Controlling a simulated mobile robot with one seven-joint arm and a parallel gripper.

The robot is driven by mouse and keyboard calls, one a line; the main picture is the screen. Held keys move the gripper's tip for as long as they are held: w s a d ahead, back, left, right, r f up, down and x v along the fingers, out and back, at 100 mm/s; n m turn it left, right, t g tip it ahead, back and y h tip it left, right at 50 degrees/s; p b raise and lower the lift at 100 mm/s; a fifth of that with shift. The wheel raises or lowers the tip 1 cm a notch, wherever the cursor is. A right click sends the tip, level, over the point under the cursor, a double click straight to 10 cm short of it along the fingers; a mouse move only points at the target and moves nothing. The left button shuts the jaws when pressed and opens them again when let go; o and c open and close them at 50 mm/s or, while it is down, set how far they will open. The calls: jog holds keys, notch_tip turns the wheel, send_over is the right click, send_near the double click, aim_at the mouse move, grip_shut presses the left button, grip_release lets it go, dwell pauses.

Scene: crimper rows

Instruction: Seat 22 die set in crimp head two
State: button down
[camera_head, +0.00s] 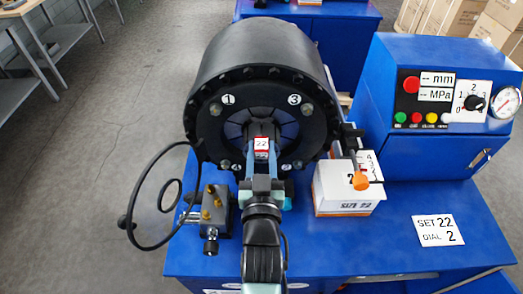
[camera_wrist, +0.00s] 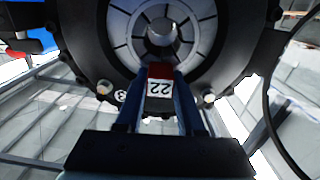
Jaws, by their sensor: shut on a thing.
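The black round crimp head (camera_head: 212,92) stands on a blue bench, its round opening facing me and ringed by grey segments; the segments also show in the wrist view (camera_wrist: 195,48). Numbers 1, 3, 4 and 2 mark its face. My gripper (camera_head: 261,165) is shut on a die piece (camera_head: 261,143) with a red and white 22 label, also seen in the wrist view (camera_wrist: 160,88). The piece is in front of the opening's lower middle; I cannot tell whether it touches the segments.
A white box marked SET 22 (camera_head: 345,190) stands right of the head. A card reading SET 22 DIAL 2 (camera_head: 438,230) lies on the bench. A brass-fitted block (camera_head: 212,212) with a black cable is at left. A rod with an orange end (camera_head: 360,181) juts out at right.

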aim_at(261, 130)
jog(key=shift+w+r+b, duration=0.2)
jog(key=shift+w+b, duration=0.2)
jog(key=shift+w, duration=0.7)
jog(key=shift+w+r+b, duration=0.15)
jog(key=shift+w+b, duration=0.25)
jog(key=shift+w, duration=0.65)
jog(key=shift+w+r+b, duration=0.2)
jog(key=shift+w+b, duration=0.2)
jog(key=shift+w, duration=0.7)
dwell(0.6)
jog(key=c, duration=0.9)
grip_release()
jog(key=shift+c, duration=0.2)
jog(key=o, duration=0.5)
jog(key=shift+s+f, duration=0.1)
jog(key=shift+f, duration=0.75)
jog(key=s+b, duration=0.1)
jog(key=s, duration=0.3)
jog(key=s+b, duration=0.1)
jog(key=s, duration=0.3)
jog(key=s+b, duration=0.1)
jog(key=s, duration=0.3)
jog(key=shift+s+r+b, duration=0.1)
jog(key=shift+r+b, duration=0.2)
jog(key=shift+r, duration=0.05)
jog(key=shift+s+r, duration=0.15)
jog(key=shift+s, duration=0.2)
